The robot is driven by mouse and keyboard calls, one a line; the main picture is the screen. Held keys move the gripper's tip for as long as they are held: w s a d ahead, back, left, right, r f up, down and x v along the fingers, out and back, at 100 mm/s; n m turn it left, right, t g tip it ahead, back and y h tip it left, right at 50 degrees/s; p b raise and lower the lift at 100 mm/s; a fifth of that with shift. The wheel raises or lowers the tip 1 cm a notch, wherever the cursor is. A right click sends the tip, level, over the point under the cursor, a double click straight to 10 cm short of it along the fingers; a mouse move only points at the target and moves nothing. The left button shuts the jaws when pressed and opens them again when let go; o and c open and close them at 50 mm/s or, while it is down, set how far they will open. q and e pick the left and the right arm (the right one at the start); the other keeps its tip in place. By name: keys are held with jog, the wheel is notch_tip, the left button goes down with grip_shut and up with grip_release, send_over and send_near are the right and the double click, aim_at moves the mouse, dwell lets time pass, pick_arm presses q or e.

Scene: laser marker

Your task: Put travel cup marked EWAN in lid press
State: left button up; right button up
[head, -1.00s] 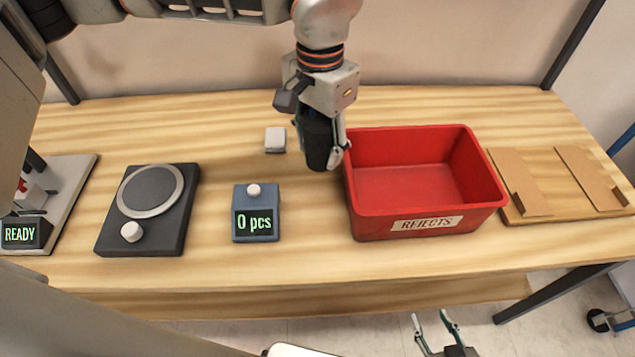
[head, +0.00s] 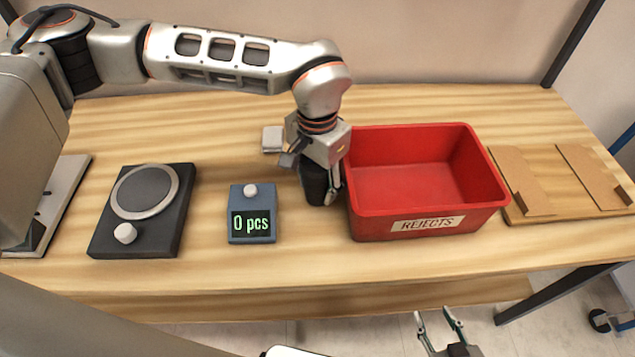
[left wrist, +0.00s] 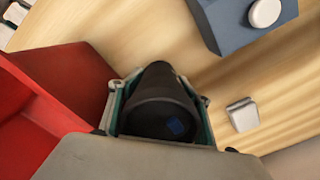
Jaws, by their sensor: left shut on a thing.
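A black travel cup (head: 314,187) is in my left gripper (head: 322,178), just left of the red bin. In the left wrist view the cup (left wrist: 160,100) sits between the two fingers (left wrist: 160,122), with a small blue patch on it. No name is readable on it. I cannot tell whether its base touches the table. My right gripper (head: 440,326) is open and empty, low in front of the table. No lid press can be told for certain; a grey device (head: 52,205) at the far left is mostly hidden by my arm.
The red REJECTS bin (head: 428,225) stands close right of the cup. A blue counter (head: 252,228) reading "0 pcs", a dark unit with a round plate (head: 145,190) and a small grey block (head: 273,139) are to its left. A wooden board (head: 560,180) lies right.

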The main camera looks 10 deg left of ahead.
pick_arm(q)
jog(key=shift+f, duration=0.1)
jog(key=o, duration=0.9)
jog(key=shift+c, duration=0.2)
